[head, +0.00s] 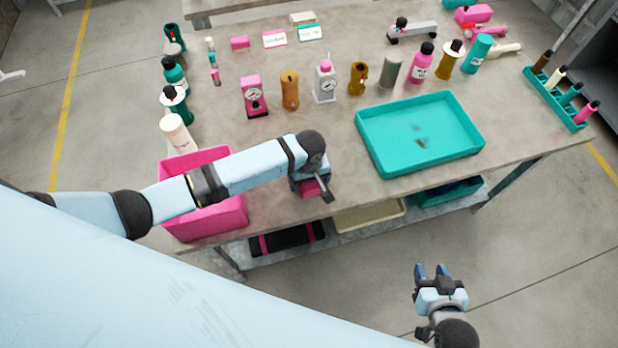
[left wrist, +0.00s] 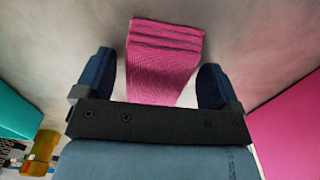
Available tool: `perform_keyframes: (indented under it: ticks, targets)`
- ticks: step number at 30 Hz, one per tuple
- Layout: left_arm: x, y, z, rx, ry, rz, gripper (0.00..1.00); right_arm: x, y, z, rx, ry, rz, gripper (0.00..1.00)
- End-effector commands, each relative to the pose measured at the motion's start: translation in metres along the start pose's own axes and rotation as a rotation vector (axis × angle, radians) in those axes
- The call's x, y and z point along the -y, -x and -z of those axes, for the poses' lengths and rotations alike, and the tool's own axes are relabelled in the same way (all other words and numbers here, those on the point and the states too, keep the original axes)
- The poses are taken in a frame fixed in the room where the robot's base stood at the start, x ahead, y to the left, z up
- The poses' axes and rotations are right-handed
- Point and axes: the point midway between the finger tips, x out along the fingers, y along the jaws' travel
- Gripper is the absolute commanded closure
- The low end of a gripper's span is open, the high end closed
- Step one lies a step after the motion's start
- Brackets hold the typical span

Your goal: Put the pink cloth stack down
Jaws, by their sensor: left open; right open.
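The pink cloth stack (left wrist: 163,70) lies folded in several layers on the grey table top, near the front edge. It also shows in the head view (head: 309,188), partly hidden under my left gripper (head: 313,190). In the left wrist view my left gripper (left wrist: 156,62) is open, with one finger on each side of the stack and a gap visible on both sides. My right gripper (head: 431,271) is open and empty, over the floor in front of the table.
A pink bin (head: 232,216) stands left of the stack, and my left arm passes over it. A teal tray (head: 468,147) lies to the right. Bottles, pumps and gauges stand further back. Bare table (head: 330,130) lies behind the stack.

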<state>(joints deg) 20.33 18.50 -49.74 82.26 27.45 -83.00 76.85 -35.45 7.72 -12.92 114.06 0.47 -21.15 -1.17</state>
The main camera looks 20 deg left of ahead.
Motion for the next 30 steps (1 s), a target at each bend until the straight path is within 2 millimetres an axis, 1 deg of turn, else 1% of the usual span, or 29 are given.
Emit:
perform_keyframes:
  ticks: [2, 5, 8, 15, 18, 21, 25, 30]
  targets:
    - [0.0, 0.001, 0.0, 0.0, 0.0, 0.0, 0.11, 0.0, 0.0, -0.001, 0.001, 0.0, 0.0, 0.57]
    - [-0.001, 0.009, 0.0, 0.0, 0.0, -0.002, 0.11, 0.0, 0.0, -0.002, 0.003, 0.0, 0.0, 0.57]
    - [-0.001, 0.025, 0.0, 0.0, 0.0, -0.004, 0.11, 0.0, -0.001, -0.002, 0.004, 0.0, 0.0, 0.57]
    - [-0.001, 0.077, 0.0, 0.0, 0.0, -0.004, 0.11, 0.0, -0.001, -0.003, 0.004, 0.0, 0.0, 0.57]
    - [0.0, 0.096, 0.0, -0.001, 0.0, -0.003, 0.11, 0.0, -0.001, -0.003, 0.004, 0.0, 0.0, 0.57]
    - [-0.001, 0.11, 0.0, 0.0, 0.0, -0.002, 0.11, 0.0, -0.001, -0.003, 0.003, 0.0, 0.001, 0.57]
    - [0.0, 0.12, 0.0, 0.0, 0.0, -0.001, 0.11, 0.0, -0.001, -0.003, 0.002, 0.0, 0.001, 0.57]
    - [0.0, 0.123, 0.0, 0.0, 0.0, 0.0, 0.11, 0.001, -0.001, -0.002, 0.001, -0.001, 0.001, 0.57]
